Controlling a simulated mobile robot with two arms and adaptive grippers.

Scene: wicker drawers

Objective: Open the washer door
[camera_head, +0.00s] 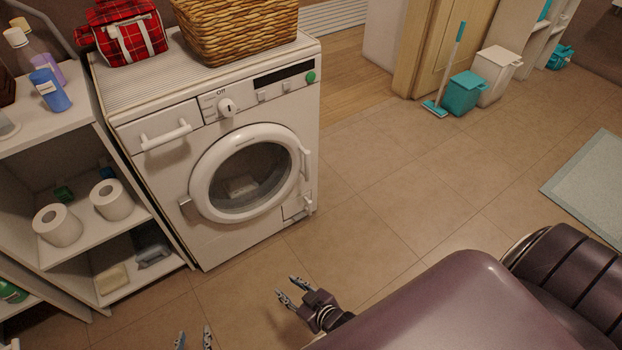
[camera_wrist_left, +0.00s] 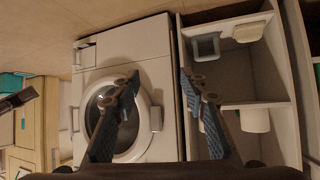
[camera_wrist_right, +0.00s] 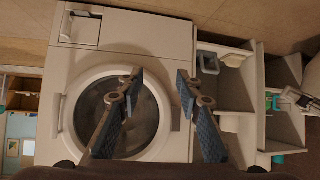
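The white washer (camera_head: 225,150) stands against the wall, its front facing me. Its round door (camera_head: 245,175) lies flush and closed, with dark glass and something pale behind it. The door's white handle (camera_head: 305,164) is on the right of the ring, the hinge (camera_head: 186,203) on the left. The door also shows turned in the left wrist view (camera_wrist_left: 119,115) and right wrist view (camera_wrist_right: 118,112). My right gripper (camera_head: 289,289) is open and empty, in front of and below the door. My left gripper (camera_head: 194,338) is open and empty at the bottom edge, farther from the washer.
A white shelf (camera_head: 130,222) with toilet rolls (camera_head: 111,199) and bottles stands left of the washer. A wicker basket (camera_head: 237,28) and red plaid bag (camera_head: 122,36) sit on top. Teal and white bins (camera_head: 465,92) stand far right. The floor right of the washer is clear.

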